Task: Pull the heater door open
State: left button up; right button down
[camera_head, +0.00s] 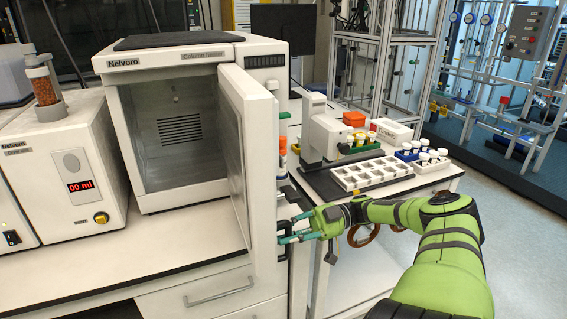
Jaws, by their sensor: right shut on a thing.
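The heater (131,68) is a white box labelled Nelvora on the bench at the left. Its door (252,140) is hinged on the right and stands wide open, swung out toward me, with the empty grey chamber (176,130) in view. My right gripper (284,230), on the green arm from the right, is at the lower outer side of the door, with its teal fingers shut on what appears to be the door's handle. The handle itself is mostly hidden by the fingers and the door edge. My left gripper is not in view.
A white dosing unit (92,175) with a red display stands left of the heater. Right of the door, a side table holds a white instrument (322,138), a tray (352,173) and vial racks (424,160). The bench front (190,245) is clear.

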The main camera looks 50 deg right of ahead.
jog(key=shift+d+r, duration=0.1)
jog(key=shift+d, duration=0.05)
jog(key=c, duration=1)
grip_release()
jog(key=shift+c, duration=0.2)
jog(key=v, duration=0.7)
jog(key=shift+s+d, duration=0.15)
jog(key=shift+d, duration=0.05)
